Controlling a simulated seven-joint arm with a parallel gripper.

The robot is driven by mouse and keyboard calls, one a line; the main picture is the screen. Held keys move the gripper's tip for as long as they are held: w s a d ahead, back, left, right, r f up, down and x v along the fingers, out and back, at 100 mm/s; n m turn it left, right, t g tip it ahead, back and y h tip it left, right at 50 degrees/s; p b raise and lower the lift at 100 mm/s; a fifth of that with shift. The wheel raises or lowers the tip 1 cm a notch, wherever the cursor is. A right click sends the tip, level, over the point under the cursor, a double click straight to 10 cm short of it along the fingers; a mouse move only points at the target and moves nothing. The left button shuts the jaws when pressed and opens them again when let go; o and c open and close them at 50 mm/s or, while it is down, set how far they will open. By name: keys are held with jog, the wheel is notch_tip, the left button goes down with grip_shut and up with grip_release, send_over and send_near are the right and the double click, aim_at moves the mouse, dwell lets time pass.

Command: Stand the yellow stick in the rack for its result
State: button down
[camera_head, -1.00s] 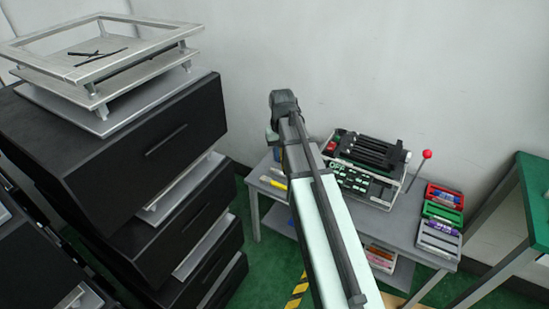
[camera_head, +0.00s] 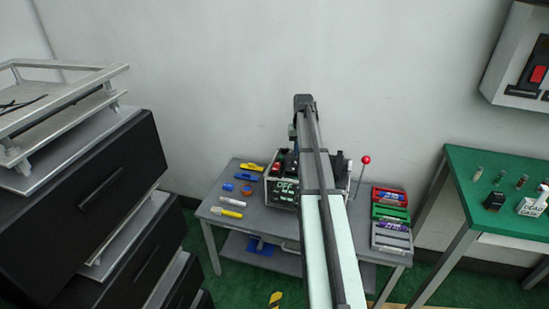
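A short yellow stick-like item (camera_head: 229,212) lies flat near the front left of the grey table. A second yellow item (camera_head: 251,166) lies at the table's back left; I cannot tell which is the task's stick. At the table's right end a red rack (camera_head: 389,195), a green rack (camera_head: 390,214) and a grey rack (camera_head: 391,240) stand one in front of another. They hold small coloured pieces, some blue, red and purple. My arm reaches from the bottom across the middle of the view. My gripper's fingers do not show.
A lever with a red knob (camera_head: 365,160) stands left of the racks. A dark machine with buttons (camera_head: 284,190) is partly hidden behind my arm. Black drawer cabinets (camera_head: 90,195) stand at left, a green table (camera_head: 480,165) at right. White and blue items lie near the yellow ones.

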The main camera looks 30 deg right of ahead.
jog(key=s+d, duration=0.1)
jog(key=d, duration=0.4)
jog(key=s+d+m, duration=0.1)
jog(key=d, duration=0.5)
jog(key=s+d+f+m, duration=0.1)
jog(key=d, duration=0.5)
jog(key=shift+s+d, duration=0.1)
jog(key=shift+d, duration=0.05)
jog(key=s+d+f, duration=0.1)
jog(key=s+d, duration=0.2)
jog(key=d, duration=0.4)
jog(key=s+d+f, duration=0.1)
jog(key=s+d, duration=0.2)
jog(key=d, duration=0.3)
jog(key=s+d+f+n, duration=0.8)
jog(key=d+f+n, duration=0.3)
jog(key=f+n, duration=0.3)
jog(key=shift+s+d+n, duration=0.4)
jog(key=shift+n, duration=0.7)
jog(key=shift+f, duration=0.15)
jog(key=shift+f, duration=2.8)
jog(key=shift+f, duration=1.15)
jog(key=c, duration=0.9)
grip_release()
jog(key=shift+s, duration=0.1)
